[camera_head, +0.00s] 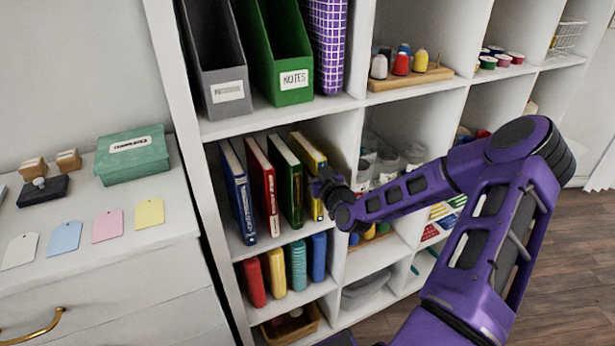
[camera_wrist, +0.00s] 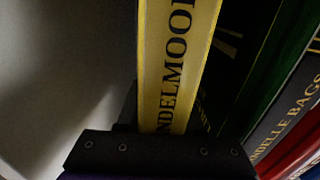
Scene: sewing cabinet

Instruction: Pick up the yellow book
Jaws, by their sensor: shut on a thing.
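The yellow book (camera_head: 309,157) stands upright in a shelf compartment, at the right end of a row of books. Its spine shows close up in the wrist view (camera_wrist: 178,65), with black lettering. My gripper (camera_head: 324,184) reaches into the compartment from the right and is shut on the yellow book near its spine. In the wrist view my gripper (camera_wrist: 160,140) crosses the lower part of the spine; the fingertips are mostly hidden in dark shadow.
A green book (camera_head: 287,180), a red book (camera_head: 262,185) and a blue book (camera_head: 238,190) stand to the left of the yellow one. The compartment wall (camera_head: 345,140) is close on the right.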

